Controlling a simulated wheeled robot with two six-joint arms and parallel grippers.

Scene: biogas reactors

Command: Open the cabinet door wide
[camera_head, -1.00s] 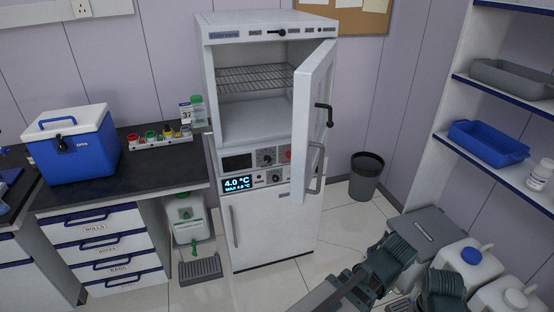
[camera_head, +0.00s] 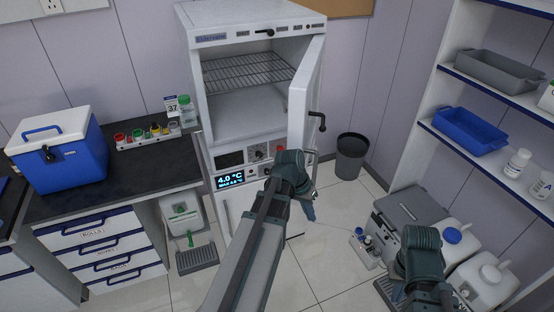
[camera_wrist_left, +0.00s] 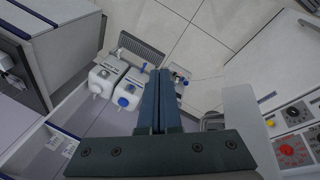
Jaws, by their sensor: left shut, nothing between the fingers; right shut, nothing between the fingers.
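The white cabinet (camera_head: 208,85) stands against the wall with its upper door (camera_head: 310,85) swung partly open to the right, showing a wire shelf (camera_head: 240,72) inside. A black latch handle (camera_head: 317,122) sticks out from the door's outer face.
A dark bin (camera_head: 351,158) stands right of the cabinet. White jugs (camera_head: 490,275) and a grey box (camera_head: 412,207) are on the floor at right, below shelves (camera_head: 470,140). A counter (camera_head: 150,170) with a blue cooler (camera_head: 60,150) is at left.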

